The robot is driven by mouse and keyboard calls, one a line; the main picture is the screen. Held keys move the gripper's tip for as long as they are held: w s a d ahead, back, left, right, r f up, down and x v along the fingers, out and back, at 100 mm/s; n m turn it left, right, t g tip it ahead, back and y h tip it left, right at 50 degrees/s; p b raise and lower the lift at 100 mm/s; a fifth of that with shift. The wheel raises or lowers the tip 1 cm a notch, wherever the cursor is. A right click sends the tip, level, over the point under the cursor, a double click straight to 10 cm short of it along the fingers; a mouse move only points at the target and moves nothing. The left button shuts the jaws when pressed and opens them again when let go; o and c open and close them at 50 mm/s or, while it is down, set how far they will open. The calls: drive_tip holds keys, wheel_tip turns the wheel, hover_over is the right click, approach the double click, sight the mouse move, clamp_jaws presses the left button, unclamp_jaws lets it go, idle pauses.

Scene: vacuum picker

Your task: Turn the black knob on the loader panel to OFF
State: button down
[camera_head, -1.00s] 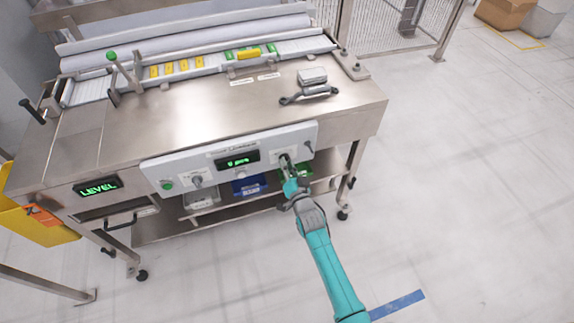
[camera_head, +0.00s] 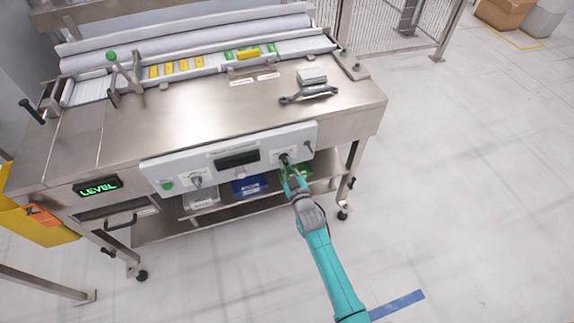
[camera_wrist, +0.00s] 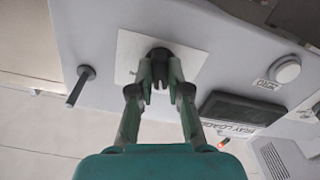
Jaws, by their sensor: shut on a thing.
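The black knob (camera_wrist: 160,54) sits on a white label plate (camera_wrist: 130,52) on the loader panel (camera_wrist: 220,65). In the head view the knob (camera_head: 284,158) is right of centre on the panel (camera_head: 222,172), at the far end of my arm. My gripper (camera_wrist: 159,76) is shut on the knob, one finger on each side of it. It also shows in the head view (camera_head: 291,172). The panel's display (camera_head: 237,159) is dark. The fingers hide part of the knob, and the plate's markings are not readable.
Another switch (camera_head: 308,147) stands out to the right of the knob; it shows as a dark rod (camera_wrist: 80,86) in the wrist view. A green button (camera_head: 167,184) is at the panel's left. Bins, including a blue one (camera_head: 248,186), stand on the shelf below.

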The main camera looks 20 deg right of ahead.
drive_tip(key=n, duration=0.5)
drive_tip(key=shift+n, duration=0.3)
idle(0.4)
drive_tip(key=c, duration=1.1)
unclamp_jaws()
drive_tip(key=shift+s, duration=0.1)
drive_tip(key=s, duration=1.1)
drive_tip(key=shift+s, duration=0.4)
